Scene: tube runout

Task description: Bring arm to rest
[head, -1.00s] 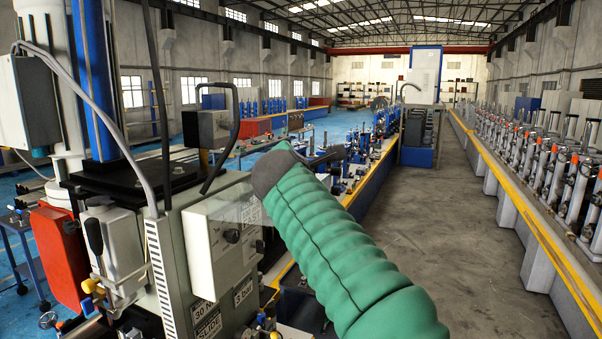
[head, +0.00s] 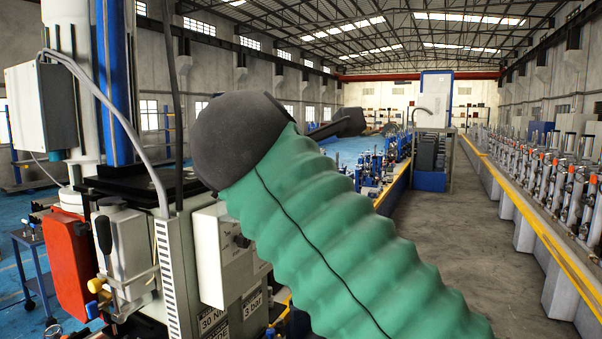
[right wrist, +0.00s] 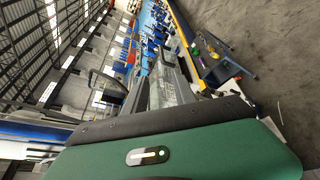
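My right arm crosses the head view from the lower right, in a ribbed green sleeve ending in a dark grey rounded cap. A dark part of it reaches right behind the cap. In the right wrist view my right gripper (right wrist: 166,66) has two dark fingers standing apart, with a pale patterned surface showing between them. I cannot tell whether that surface is near or behind, but no grasped object is clear. My left arm and gripper are in neither view.
A machine with a control box (head: 222,250), a red part (head: 62,262) and a blue column (head: 120,80) stands close at left, partly behind my arm. A yellow-edged line (head: 545,240) runs along the right. The grey floor aisle (head: 465,235) is clear.

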